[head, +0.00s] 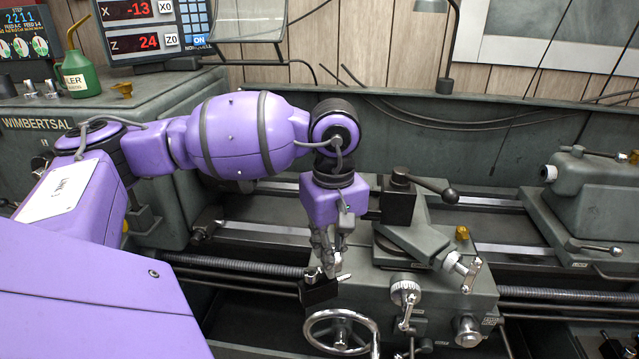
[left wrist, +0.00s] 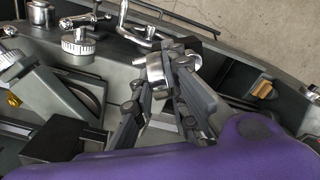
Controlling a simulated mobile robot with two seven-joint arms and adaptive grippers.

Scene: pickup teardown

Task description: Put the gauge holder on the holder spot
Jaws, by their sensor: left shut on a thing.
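My left gripper (head: 328,258) points down in front of the lathe carriage, left of its front face and above the chrome handwheel (head: 342,332). It is shut on a small black block with a bright metal knob, which I take for the gauge holder (head: 318,291). The block hangs at the fingertips, slightly tilted and apart from the lathe bed. In the left wrist view the gripper's fingers (left wrist: 164,85) close around a bright metal part, with dark parts beside it. I cannot make out a marked holder spot. My right gripper is not in view.
The black tool post (head: 398,202) with its lever stands just right of my left gripper. The cross-slide crank (head: 470,273) and tailstock (head: 585,190) are farther right. A green oil can (head: 77,75) stands on the headstock. Open bed rails lie between carriage and tailstock.

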